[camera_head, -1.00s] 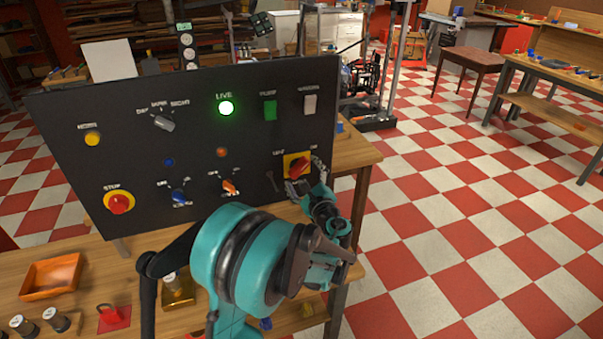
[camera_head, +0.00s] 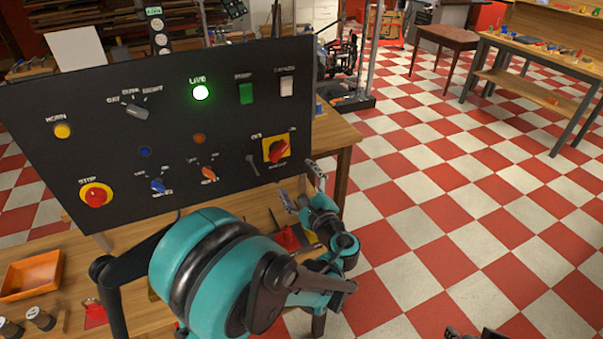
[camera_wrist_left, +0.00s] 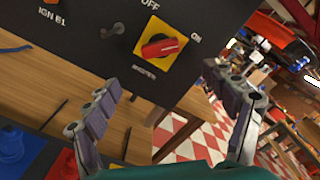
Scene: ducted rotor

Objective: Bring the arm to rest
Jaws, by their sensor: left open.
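My left gripper (camera_head: 301,185) is open and empty, in front of the lower right edge of the black control panel (camera_head: 110,115). It is apart from the red rotary switch (camera_head: 278,150) on its yellow plate. The left wrist view shows the spread fingers (camera_wrist_left: 166,78) with nothing between their tips. There the red switch (camera_wrist_left: 160,47) lies beyond the fingers, its handle pointing roughly toward the ON label. My left arm's teal links (camera_head: 215,265) cover part of the bench below the panel.
The green LIVE lamp (camera_head: 200,92) is lit. The panel stands on a wooden bench (camera_head: 335,135) with an orange tray (camera_head: 31,275) at left. A red stop button (camera_head: 96,195) is at the panel's lower left. Checkered floor to the right is open, with a wooden table (camera_head: 450,45) farther back.

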